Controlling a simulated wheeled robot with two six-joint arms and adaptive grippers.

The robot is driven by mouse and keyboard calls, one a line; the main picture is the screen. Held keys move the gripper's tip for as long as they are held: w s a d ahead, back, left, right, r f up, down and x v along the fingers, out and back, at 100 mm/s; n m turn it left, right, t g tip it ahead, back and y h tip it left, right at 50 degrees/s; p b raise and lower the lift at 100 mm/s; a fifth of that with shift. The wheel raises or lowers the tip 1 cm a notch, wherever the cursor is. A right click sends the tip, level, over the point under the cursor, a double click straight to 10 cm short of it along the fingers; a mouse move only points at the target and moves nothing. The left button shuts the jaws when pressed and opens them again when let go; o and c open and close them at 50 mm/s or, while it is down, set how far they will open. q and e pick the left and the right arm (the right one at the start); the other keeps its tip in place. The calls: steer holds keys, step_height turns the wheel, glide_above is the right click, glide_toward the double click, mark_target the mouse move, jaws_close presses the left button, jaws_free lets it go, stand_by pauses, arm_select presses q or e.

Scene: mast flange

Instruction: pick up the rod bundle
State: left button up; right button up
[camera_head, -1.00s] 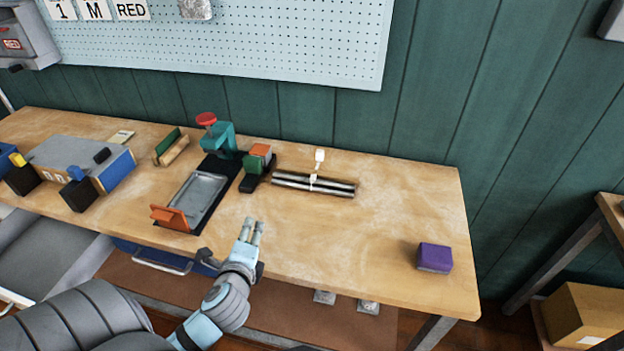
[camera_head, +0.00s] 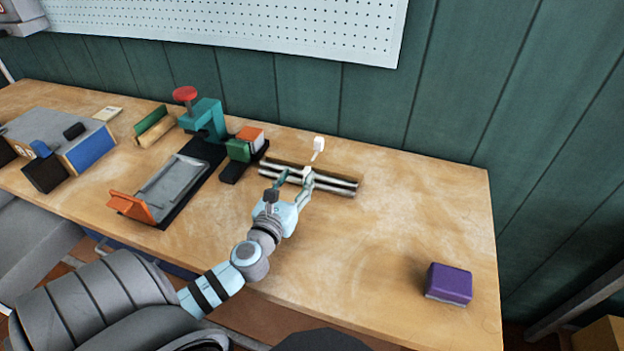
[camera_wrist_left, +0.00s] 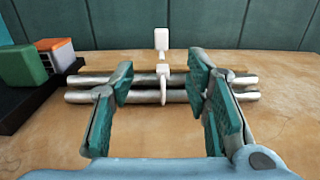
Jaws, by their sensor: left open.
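The rod bundle (camera_head: 335,184) is a set of metal rods lying on the workbench, with a white tie around the middle and a white tag standing up behind it. It also shows in the left wrist view (camera_wrist_left: 144,96), running left to right. My left gripper (camera_head: 294,178) is open at the near side of the bundle. In the left wrist view its two green-padded fingers (camera_wrist_left: 162,88) stand apart, one on each side of the tie, and overlap the rods in the picture. I cannot tell whether they touch them. My right gripper is not in view.
A green and orange block pair (camera_head: 245,146) stands left of the bundle, beside a teal press with a red knob (camera_head: 203,118) and a grey tray (camera_head: 172,187). A purple block (camera_head: 449,283) lies at the right. The bench (camera_head: 410,215) between is clear.

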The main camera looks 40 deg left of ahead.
arm_select(q)
glide_toward(318, 143)
steer(key=shift+w+a+f, duration=0.2)
steer(key=shift+w+a, duration=0.6)
steer(key=shift+w, duration=0.15)
steer(key=x, duration=0.5)
steer(key=shift+w+d+r+b, duration=0.15)
steer(key=shift+w+d+b, duration=0.15)
steer(key=shift+d+b, duration=0.1)
steer(key=shift+s+a, duration=0.1)
jaws_close()
steer(key=shift+r, duration=0.1)
